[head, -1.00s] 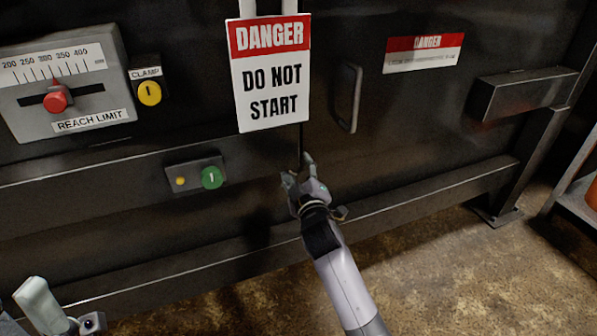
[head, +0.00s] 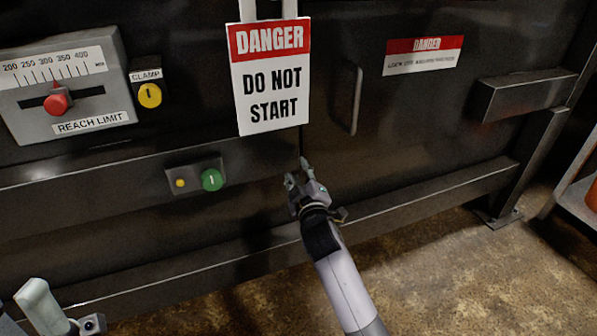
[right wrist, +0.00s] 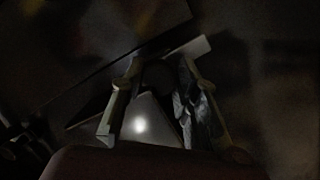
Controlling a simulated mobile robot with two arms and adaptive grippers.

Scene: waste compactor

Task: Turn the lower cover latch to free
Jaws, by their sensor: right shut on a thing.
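My right gripper (head: 298,175) is at the lower end of the dark seam at the left edge of the cover (head: 410,130), below the danger sign. It is shut on the lower cover latch, which its fingers mostly hide in the head view. In the dark right wrist view, the two fingers (right wrist: 160,100) stand on either side of a dim, dark rounded part. A pale bar lies just beyond the fingertips. The latch's exact angle cannot be made out. My left gripper is not clearly in view.
A hanging "DANGER DO NOT START" sign (head: 270,85) is just above my gripper. A vertical handle (head: 356,100) is on the cover. A long ledge (head: 420,205) runs below the gripper.

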